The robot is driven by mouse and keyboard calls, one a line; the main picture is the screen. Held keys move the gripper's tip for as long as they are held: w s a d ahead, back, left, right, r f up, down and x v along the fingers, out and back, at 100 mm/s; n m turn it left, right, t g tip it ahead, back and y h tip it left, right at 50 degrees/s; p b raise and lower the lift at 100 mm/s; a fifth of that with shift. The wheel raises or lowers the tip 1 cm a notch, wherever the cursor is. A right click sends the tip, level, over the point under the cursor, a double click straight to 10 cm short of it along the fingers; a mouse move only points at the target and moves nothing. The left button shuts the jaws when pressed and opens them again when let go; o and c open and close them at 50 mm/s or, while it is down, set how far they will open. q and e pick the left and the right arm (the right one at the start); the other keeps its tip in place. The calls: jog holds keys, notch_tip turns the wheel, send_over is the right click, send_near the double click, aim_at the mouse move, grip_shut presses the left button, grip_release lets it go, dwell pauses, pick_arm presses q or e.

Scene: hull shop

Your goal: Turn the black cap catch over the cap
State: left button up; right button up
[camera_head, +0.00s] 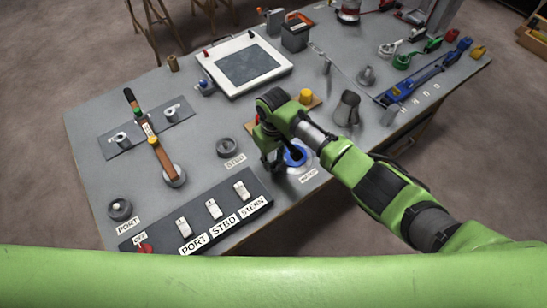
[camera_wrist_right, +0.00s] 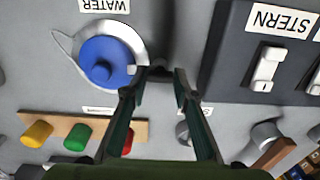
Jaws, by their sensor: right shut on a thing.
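The round blue cap (camera_head: 296,156) sits in a pale ring above the WATER label (camera_head: 309,175). In the wrist view the blue cap (camera_wrist_right: 106,62) lies left of my fingertips, its face uncovered. My right gripper (camera_head: 274,164) reaches down beside the cap; in the wrist view its fingers (camera_wrist_right: 158,88) are closed in at the cap's right edge. Between the fingertips is a small dark piece, the black cap catch (camera_wrist_right: 158,72), mostly hidden by the fingers. It stands beside the cap, not across it. My left gripper is not in view.
A dark switch panel (camera_head: 199,223) with PORT, STBD and STERN switches lies close by the gripper. A wooden strip (camera_wrist_right: 45,126) with yellow, green and red knobs is nearby. A framed screen (camera_head: 245,66) stands farther back. Bare grey table (camera_head: 200,125) lies between them.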

aim_at(273, 162)
dwell(0.4)
jog(key=o, duration=1.1)
notch_tip(273, 162, up, 12)
jog(key=shift+f, duration=0.1)
